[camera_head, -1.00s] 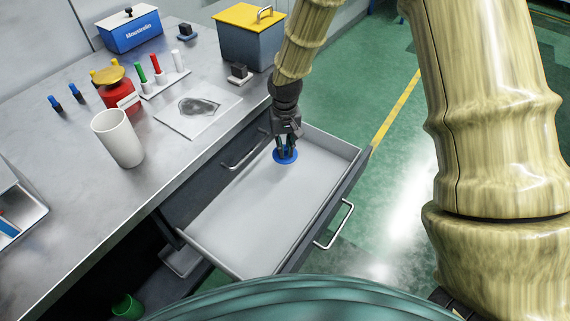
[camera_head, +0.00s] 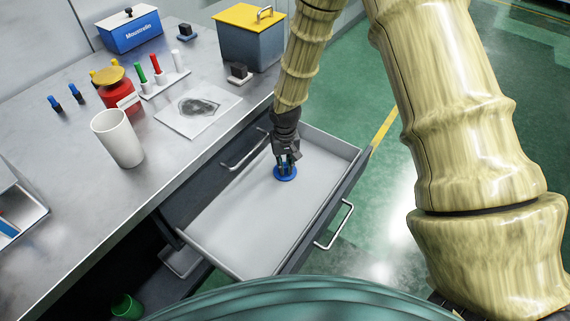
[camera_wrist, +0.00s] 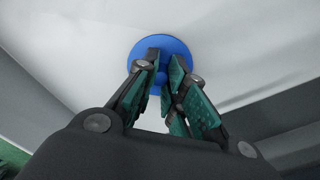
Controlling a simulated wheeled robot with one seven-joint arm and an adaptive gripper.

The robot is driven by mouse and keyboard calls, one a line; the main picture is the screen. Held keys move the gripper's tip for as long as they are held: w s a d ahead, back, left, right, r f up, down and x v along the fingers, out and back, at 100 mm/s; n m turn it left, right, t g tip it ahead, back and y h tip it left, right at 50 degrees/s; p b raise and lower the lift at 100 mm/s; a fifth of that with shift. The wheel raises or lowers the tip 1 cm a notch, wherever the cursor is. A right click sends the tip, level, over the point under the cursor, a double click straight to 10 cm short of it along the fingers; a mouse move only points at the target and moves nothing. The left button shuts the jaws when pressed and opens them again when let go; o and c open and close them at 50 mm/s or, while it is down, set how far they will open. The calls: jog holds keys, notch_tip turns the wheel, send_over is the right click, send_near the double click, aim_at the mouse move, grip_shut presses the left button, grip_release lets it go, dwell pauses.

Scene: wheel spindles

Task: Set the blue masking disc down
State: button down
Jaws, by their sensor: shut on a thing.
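The blue masking disc (camera_head: 286,173) is a small round flat piece inside the open drawer (camera_head: 235,225), towards its far end. My gripper (camera_head: 286,162) points down into the drawer and is shut on the disc's middle part. In the wrist view the blue disc (camera_wrist: 160,66) shows beyond my fingertips (camera_wrist: 158,75), with its rim spreading out around them. The fingers hide the part they grip. The disc is at or just above the drawer floor; I cannot tell whether it touches.
The drawer is otherwise empty. On the bench are a white cup (camera_head: 118,138), a red container (camera_head: 118,95), a rack of markers (camera_head: 165,80), a flat sheet (camera_head: 198,110), a blue box (camera_head: 130,30) and a yellow-lidded box (camera_head: 250,35). A green cup (camera_head: 127,306) stands low at left.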

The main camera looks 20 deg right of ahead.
aim_at(285, 166)
jog(key=shift+f, duration=0.1)
jog(key=c, duration=1.5)
grip_release()
notch_tip(285, 166, up, 12)
jog(key=shift+r, duration=0.1)
